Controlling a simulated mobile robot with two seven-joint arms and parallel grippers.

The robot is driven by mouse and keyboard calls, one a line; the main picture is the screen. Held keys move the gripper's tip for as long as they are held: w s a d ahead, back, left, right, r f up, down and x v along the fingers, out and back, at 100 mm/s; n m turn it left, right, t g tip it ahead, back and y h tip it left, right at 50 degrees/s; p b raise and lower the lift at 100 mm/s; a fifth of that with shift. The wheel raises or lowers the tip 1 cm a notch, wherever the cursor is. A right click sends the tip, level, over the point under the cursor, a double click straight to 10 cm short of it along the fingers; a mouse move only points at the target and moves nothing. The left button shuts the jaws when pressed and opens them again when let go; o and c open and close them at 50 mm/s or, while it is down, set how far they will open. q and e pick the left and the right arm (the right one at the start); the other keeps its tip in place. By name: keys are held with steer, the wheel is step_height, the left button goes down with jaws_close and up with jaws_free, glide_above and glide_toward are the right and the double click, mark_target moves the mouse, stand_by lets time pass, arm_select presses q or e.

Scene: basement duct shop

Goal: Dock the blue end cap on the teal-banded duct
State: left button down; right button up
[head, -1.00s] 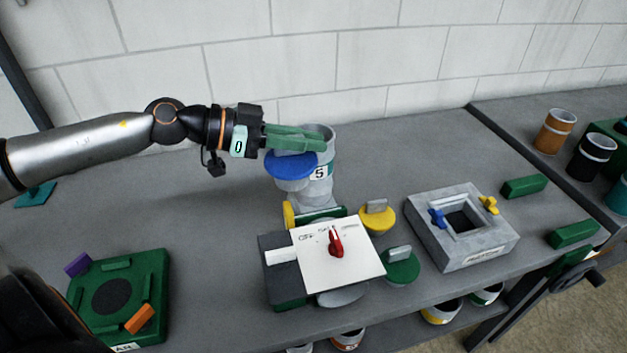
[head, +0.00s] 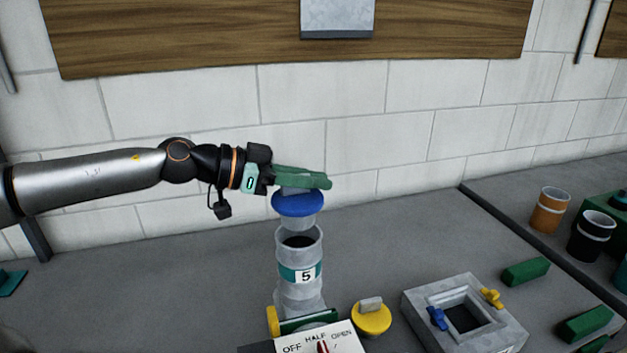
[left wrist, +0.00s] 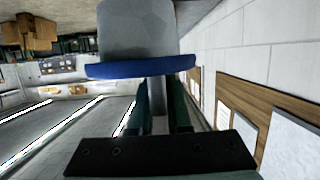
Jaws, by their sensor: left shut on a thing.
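The blue end cap (head: 299,204) has a blue rim and a grey plug below it. My left gripper (head: 302,180) is shut on the cap's grey top tab, and the cap hangs above the duct. In the left wrist view the cap (left wrist: 140,69) shows with its plug, beyond my fingers (left wrist: 165,110). The teal-banded duct (head: 300,274) stands upright, marked 5, with its open top showing just below the cap. A small gap shows between plug and duct rim. My right gripper is not in view.
In front of the duct are a white OFF/HALF/OPEN panel (head: 305,345) and a yellow cap (head: 371,318). A grey square frame with blue and yellow clips (head: 415,300) stands to the right. Orange (head: 549,209) and black (head: 591,236) cylinders stand far right.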

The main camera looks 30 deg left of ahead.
mark_target(313, 205)
arm_select(q)
steer(key=shift+s+d+f, duration=0.1)
steer(key=shift+f, duration=0.45)
step_height(313, 205, down, 3)
steer(key=shift+r+b, duration=0.1)
steer(key=shift+b, duration=1)
steer(key=shift+f+b, duration=0.55)
steer(key=shift+p, duration=0.6)
steer(key=shift+f+b, duration=0.45)
steer(key=shift+f, duration=0.15)
steer(key=c, duration=1.2)
jaws_free()
steer(key=shift+o, duration=0.2)
steer(key=shift+r, duration=0.1)
